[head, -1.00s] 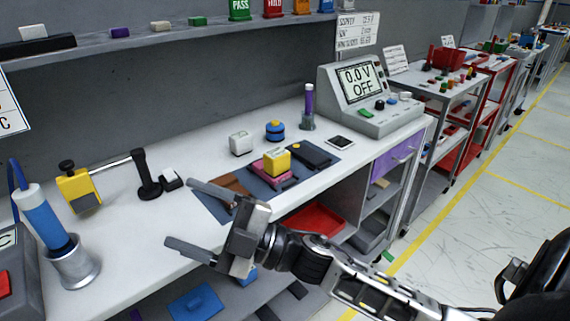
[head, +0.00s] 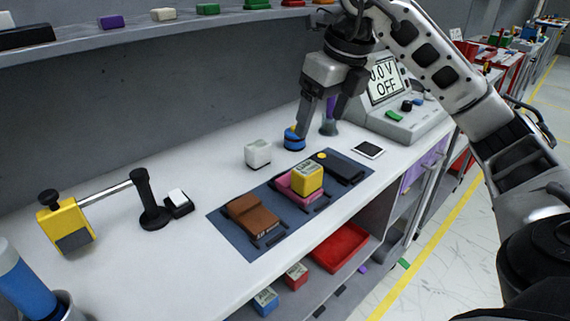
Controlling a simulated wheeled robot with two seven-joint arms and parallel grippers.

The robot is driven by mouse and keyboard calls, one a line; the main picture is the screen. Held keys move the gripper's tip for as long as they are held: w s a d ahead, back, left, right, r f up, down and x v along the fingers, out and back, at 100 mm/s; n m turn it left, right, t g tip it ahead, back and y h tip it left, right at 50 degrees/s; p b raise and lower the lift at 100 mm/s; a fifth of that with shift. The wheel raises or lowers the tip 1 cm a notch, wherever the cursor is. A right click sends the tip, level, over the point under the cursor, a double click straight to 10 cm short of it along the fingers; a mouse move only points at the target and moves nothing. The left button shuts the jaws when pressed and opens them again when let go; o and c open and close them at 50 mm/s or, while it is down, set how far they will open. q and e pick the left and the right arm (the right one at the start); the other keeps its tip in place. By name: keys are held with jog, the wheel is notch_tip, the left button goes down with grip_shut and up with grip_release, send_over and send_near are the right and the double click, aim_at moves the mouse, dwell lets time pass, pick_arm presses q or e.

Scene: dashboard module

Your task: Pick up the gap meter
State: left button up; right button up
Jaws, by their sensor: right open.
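My right gripper (head: 318,128) is open and points down at the back of the bench, with its near finger in front of or beside a round blue piece with a dark band (head: 292,138). I cannot tell whether they touch. A yellow cube with a small display (head: 307,178) sits on a pink module (head: 291,190) on the dark mat (head: 232,236). A white block (head: 258,153) stands behind the mat. No label shows which of these is the gap meter. My left gripper is not in view.
A brown module (head: 252,214) and a black module (head: 342,167) lie on the mat. A purple-handled tool in a holder (head: 329,127) stands close behind my right gripper. The voltage unit (head: 402,118) is at the right.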

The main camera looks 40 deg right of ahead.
aim_at(308, 167)
jog(key=b+x, duration=0.1)
jog(key=x, duration=0.9)
jog(key=shift+w+d+f, duration=0.1)
jog(key=shift+w+f, duration=0.05)
jog(key=shift+w, duration=0.05)
jog(key=shift+d+x, duration=0.15)
jog(key=shift+x, duration=1.2)
jog(key=shift+d+x, duration=0.15)
jog(key=shift+x, duration=1.2)
jog(key=shift+s, duration=0.15)
jog(key=shift+c, duration=0.3)
jog(key=c, duration=1.2)
